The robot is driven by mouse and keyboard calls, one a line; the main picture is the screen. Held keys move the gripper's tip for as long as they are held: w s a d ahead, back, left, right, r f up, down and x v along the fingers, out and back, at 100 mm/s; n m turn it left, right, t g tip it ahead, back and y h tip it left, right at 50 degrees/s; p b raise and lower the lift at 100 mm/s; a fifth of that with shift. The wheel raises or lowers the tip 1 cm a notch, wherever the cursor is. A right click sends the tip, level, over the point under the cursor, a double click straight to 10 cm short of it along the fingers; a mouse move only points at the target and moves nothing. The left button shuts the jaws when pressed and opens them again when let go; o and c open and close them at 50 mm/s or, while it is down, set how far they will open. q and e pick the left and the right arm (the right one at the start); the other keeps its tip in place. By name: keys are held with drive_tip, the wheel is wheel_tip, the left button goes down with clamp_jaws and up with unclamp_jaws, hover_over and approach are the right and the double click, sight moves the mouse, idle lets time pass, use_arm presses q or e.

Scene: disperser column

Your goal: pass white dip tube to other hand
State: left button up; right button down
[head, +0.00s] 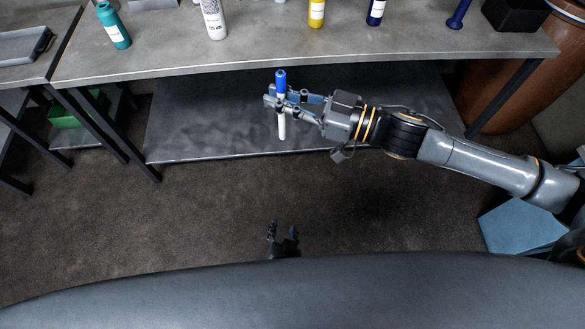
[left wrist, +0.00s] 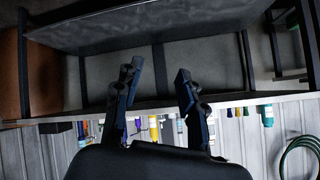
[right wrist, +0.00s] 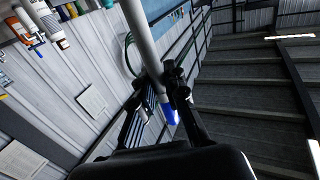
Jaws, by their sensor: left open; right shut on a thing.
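The white dip tube (head: 282,126) has a blue end (head: 281,80) and is held nearly upright in the head view, in front of the table. My right gripper (head: 279,100) is shut on it, with the blue end above the fingers and the white part below. In the right wrist view the white tube (right wrist: 141,38) runs between the fingers, with the blue end (right wrist: 170,115) near the palm side. My left gripper (head: 283,232) is open and empty, low in the head view and well apart from the tube. Its spread fingers (left wrist: 155,85) also show in the left wrist view.
The grey table (head: 260,40) carries a teal bottle (head: 114,27), a white bottle (head: 214,20), a yellow bottle (head: 317,12), a dark blue bottle (head: 376,11) and a black box (head: 515,14). A lower shelf (head: 200,120) lies beneath. The space between my grippers is clear.

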use_arm(q)
drive_tip(key=w+d+r+n+t, duration=0.1)
drive_tip(key=d+r+t, duration=0.1)
drive_tip(key=r, duration=0.6)
drive_tip(key=w+d+r+n+t, duration=0.1)
drive_tip(key=d+r+t, duration=0.1)
drive_tip(key=r, duration=0.6)
drive_tip(key=n+t+y, duration=0.2)
drive_tip(key=n+t, duration=0.2)
approach(284, 122)
drive_tip(key=w, duration=1)
drive_tip(key=shift+w+a+r, duration=0.3)
drive_tip(key=shift+a, duration=0.1)
drive_tip(key=shift+c, duration=0.4)
clamp_jaws()
use_arm(e)
drive_tip(key=c, duration=1.3)
unclamp_jaws()
